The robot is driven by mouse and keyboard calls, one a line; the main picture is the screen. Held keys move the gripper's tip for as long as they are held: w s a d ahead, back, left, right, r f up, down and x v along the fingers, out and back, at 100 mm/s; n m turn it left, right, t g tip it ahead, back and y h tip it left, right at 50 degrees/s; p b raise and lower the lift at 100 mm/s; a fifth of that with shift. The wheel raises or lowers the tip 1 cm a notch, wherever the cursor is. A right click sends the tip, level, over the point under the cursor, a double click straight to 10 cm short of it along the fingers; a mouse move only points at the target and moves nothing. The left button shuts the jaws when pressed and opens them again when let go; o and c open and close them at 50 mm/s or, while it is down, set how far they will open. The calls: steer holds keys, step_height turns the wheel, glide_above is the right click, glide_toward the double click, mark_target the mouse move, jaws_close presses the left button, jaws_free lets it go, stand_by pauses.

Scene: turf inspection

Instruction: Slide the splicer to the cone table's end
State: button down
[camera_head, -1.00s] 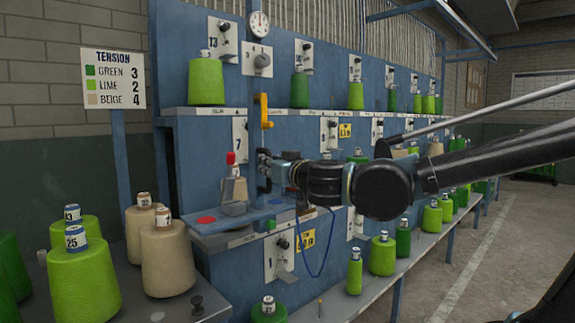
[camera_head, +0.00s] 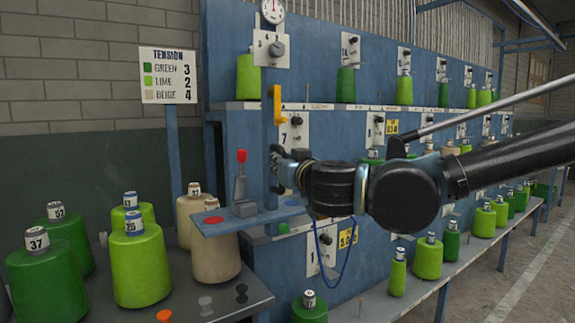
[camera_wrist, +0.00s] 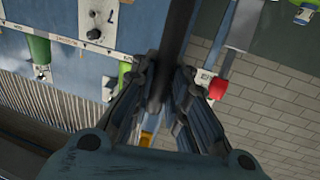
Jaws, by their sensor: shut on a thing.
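The splicer (camera_head: 243,205) is a grey unit with a red-tipped lever on a blue shelf plate (camera_head: 222,226) with red and green buttons. A vertical blue bar (camera_head: 267,135) with a yellow handle (camera_head: 277,105) rises beside it. My gripper (camera_head: 277,168) is shut on this bar, below the yellow handle. In the wrist view the dark bar (camera_wrist: 176,30) runs between the fingers (camera_wrist: 163,95), and the splicer's red lever tip (camera_wrist: 217,88) shows at right. The cone table (camera_head: 252,296) is at the lower left; the plate's left end overlaps a beige cone on it in the picture.
Green, lime and beige cones crowd the cone table, with small pegs at its front. A tension sign (camera_head: 168,75) stands behind on a blue post. The blue machine wall (camera_head: 330,150) carries shelves of cones. A lower cone shelf (camera_head: 415,290) runs right; floor beyond is clear.

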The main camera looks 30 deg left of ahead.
steer(key=shift+r, duration=0.1)
steer(key=c, duration=1.6)
jaws_free()
steer(key=shift+o, duration=0.2)
steer(key=shift+s, duration=0.1)
steer(key=v, duration=1.2)
steer(key=shift+w, duration=0.25)
